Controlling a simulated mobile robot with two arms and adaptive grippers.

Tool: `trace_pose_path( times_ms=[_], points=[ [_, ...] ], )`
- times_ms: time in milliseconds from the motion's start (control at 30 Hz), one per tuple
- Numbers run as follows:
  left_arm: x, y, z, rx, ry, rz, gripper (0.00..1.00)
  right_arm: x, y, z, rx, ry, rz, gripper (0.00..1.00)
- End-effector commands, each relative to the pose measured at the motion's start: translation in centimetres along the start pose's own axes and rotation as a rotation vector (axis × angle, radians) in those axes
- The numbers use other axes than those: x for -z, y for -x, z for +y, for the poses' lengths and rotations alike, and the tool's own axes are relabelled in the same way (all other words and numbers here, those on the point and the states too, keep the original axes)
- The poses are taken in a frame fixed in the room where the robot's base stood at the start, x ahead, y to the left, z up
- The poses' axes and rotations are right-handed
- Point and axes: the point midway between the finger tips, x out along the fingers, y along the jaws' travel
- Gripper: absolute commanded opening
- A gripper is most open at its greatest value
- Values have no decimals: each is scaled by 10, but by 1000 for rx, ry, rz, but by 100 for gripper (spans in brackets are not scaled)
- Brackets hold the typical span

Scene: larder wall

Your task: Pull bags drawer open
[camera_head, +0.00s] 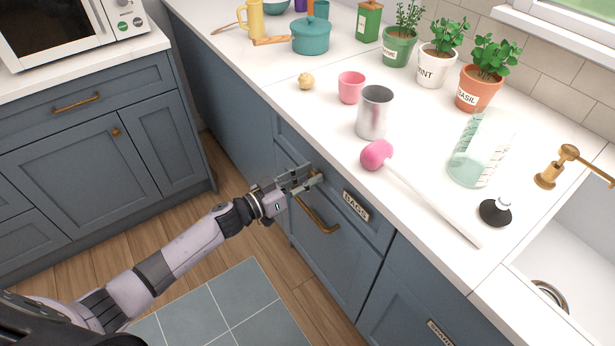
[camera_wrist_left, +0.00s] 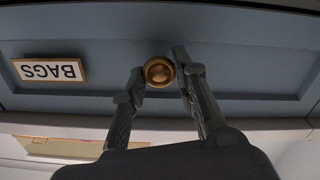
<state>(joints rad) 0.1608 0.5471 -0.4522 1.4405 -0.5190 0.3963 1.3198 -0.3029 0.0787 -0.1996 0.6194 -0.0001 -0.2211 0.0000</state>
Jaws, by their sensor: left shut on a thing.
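The bags drawer (camera_head: 379,232) is a blue-grey front under the white counter, with a label reading BAGS (camera_head: 356,206). The drawer front looks flush with the cabinet. In the left wrist view the drawer front (camera_wrist_left: 235,78) appears upside down, with its label (camera_wrist_left: 50,70) at the left. My left gripper (camera_head: 311,180) is at the drawer. In the left wrist view its fingers (camera_wrist_left: 160,78) are on either side of the round brass knob (camera_wrist_left: 158,71), shut on it. My right gripper is not in view.
A cabinet door with a brass bar handle (camera_head: 317,215) is just below the drawer.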

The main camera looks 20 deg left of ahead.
Motion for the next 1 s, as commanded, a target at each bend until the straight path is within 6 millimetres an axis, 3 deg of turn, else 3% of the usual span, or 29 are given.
trace_pose_path(
  times_ms=[333, 800, 1000],
  points=[
    [0, 0, 0, 0, 0, 0, 0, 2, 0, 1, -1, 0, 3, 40],
    [0, 2, 0, 1, 0, -1, 0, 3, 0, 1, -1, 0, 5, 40],
    [0, 17, 0, 3, 1, -4, 0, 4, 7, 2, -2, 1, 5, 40]
  ],
)
